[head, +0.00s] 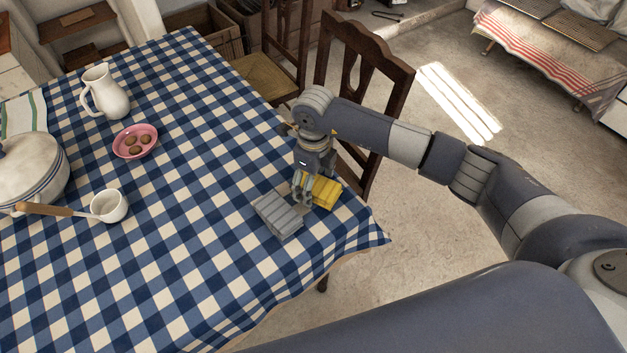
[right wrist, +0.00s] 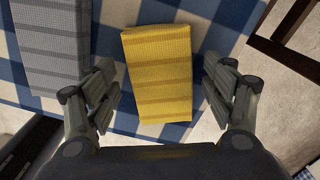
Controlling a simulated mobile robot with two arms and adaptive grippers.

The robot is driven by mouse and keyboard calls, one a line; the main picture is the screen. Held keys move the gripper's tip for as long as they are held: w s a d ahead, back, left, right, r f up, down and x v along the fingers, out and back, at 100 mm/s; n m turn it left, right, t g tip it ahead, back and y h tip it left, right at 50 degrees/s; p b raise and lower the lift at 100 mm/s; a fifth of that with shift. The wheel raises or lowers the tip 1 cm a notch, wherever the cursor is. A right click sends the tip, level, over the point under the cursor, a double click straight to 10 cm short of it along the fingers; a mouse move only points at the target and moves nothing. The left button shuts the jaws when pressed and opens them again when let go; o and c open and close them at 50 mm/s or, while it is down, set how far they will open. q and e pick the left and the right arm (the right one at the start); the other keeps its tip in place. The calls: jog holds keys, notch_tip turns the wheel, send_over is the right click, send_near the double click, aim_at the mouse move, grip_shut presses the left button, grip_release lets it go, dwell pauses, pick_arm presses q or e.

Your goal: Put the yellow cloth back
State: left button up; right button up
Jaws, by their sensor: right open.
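The yellow cloth (head: 323,191) lies folded on the blue checked tablecloth, near the table's right edge. In the right wrist view the yellow cloth (right wrist: 159,75) shows darker stripes and lies between my spread fingers, touching neither as far as I can see. My right gripper (head: 304,195) is open, pointing down just above the cloth, and hides part of it in the head view. It also shows in the right wrist view (right wrist: 165,98). A folded grey cloth (head: 278,213) lies just left of the yellow one. My left gripper is not in view.
The checked table (head: 190,190) carries a white jug (head: 105,92), a pink bowl (head: 135,141) of biscuits, a white ladle (head: 110,205) and a lidded pot (head: 32,168) on the left. A wooden chair (head: 362,60) stands close behind my right gripper. The table's middle is clear.

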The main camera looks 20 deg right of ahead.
notch_tip(320, 180, up, 12)
jog(key=b, duration=0.1)
jog(key=shift+a, duration=0.1)
dwell(0.5)
